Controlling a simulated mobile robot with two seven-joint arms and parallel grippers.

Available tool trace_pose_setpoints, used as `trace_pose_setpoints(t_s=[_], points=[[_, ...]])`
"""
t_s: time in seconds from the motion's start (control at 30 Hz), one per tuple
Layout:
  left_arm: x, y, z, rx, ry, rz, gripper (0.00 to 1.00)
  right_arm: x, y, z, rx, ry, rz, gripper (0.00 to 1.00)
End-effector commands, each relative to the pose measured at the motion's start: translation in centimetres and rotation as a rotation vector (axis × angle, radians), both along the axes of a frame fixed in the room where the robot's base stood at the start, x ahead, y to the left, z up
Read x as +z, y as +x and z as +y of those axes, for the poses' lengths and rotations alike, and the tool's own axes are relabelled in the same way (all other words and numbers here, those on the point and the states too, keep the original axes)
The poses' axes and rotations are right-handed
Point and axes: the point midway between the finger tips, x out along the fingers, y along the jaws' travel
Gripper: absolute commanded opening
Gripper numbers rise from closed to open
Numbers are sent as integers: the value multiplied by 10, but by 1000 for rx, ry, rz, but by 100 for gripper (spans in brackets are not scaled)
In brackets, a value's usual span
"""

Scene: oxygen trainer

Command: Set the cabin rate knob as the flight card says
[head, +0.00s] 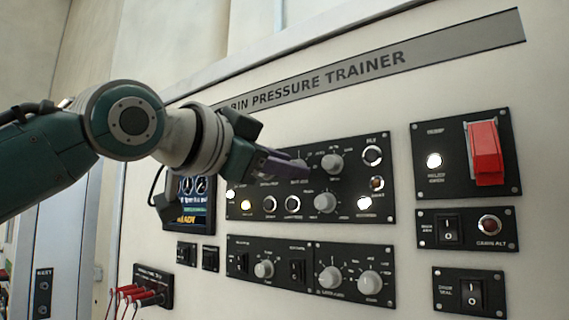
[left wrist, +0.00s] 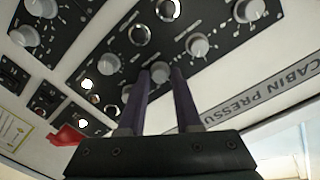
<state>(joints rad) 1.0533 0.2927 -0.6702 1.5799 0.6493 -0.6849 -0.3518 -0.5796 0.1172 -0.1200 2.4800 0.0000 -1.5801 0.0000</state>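My left gripper (head: 300,167) reaches the upper black panel (head: 383,208) from the left. In the left wrist view its two purple fingers (left wrist: 161,76) stand apart with a small grey knob (left wrist: 160,72) between their tips. I cannot tell whether they touch it. In the head view the fingers partly cover that place. Another grey knob (head: 332,163) is just right of the fingertips, and one more (head: 325,202) is below. The small labels are not legible, so I cannot confirm which is the cabin rate knob. My right gripper is not in view.
A small screen (head: 190,222) is partly behind the arm. A lower panel (head: 240,284) carries more knobs and switches. A red guarded switch (head: 486,152) is at the right; red plugs (head: 145,296) are at the lower left. A pale card (left wrist: 14,132) with unreadable text shows in the left wrist view.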

Motion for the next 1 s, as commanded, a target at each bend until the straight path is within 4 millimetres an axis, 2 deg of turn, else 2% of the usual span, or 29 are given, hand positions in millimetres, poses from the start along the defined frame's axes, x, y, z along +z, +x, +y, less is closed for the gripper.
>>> trace_pose_setpoints(t_s=[0.03, 0.17, 0.53, 1.0], points=[[0, 0, 0, 0, 0, 0, 40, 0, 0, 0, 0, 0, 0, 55], [0, 0, 0, 0, -1, 1, 54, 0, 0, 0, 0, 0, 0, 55], [0, -5, 4, 1, -1, 0, 55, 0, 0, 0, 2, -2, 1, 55], [1, -65, 51, 3, 2, -1, 55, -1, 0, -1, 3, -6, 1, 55]])
